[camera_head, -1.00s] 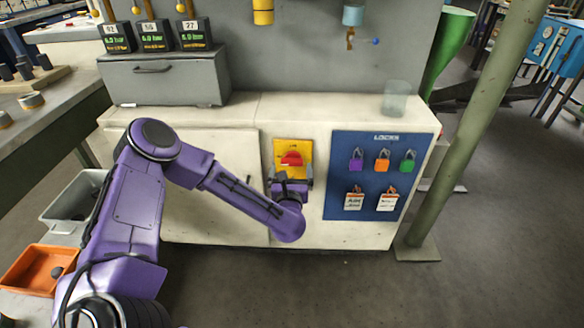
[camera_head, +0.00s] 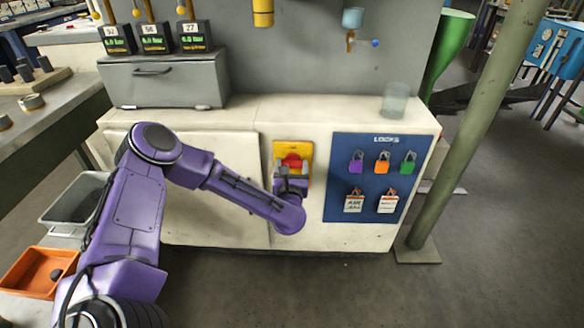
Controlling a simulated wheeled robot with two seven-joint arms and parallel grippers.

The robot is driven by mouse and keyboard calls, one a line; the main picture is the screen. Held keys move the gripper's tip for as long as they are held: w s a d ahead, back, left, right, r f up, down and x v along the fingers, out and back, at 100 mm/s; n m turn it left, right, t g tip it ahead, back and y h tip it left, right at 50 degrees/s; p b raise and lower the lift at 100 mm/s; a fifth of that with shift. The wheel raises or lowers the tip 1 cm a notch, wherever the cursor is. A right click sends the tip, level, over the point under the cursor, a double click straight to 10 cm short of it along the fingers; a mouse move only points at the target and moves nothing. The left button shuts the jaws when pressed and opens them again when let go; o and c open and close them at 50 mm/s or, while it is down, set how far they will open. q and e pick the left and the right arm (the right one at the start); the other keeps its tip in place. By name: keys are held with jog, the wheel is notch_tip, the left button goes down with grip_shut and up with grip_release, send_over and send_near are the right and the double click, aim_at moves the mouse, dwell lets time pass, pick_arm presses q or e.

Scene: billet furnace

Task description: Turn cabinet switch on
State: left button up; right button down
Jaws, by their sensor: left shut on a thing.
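The cabinet switch is a red rotary handle (camera_head: 293,160) on a yellow plate (camera_head: 306,150) on the white cabinet's front (camera_head: 210,215). My left arm comes in from the left, and its left gripper (camera_head: 291,170) is at the handle, shut on it. The gripper and wrist hide the handle's lower part, so its exact angle is hard to tell. My right gripper is not in view.
A blue lock board (camera_head: 340,205) with padlocks and tags is right of the switch. A clear cup (camera_head: 395,100) and a grey drawer box (camera_head: 165,82) stand on the cabinet top. A green post (camera_head: 460,150) rises at the right. Bins sit lower left.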

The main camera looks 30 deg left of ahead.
pick_arm(q)
jog(key=shift+m, duration=0.3)
jog(key=m, duration=0.4)
jog(key=shift+w+d+r+p, duration=0.1)
jog(key=shift+p, duration=0.25)
jog(key=m+p, duration=0.1)
jog(key=m, duration=0.3)
jog(key=shift+d, duration=0.1)
jog(key=m+p, duration=0.1)
jog(key=m, duration=0.4)
jog(key=shift+w+d, duration=0.1)
jog(key=shift+m+p, duration=0.5)
jog(key=shift+m, duration=1.5)
jog(key=shift+f, duration=0.2)
jog(key=o, duration=1.1)
jog(key=shift+c, duration=0.2)
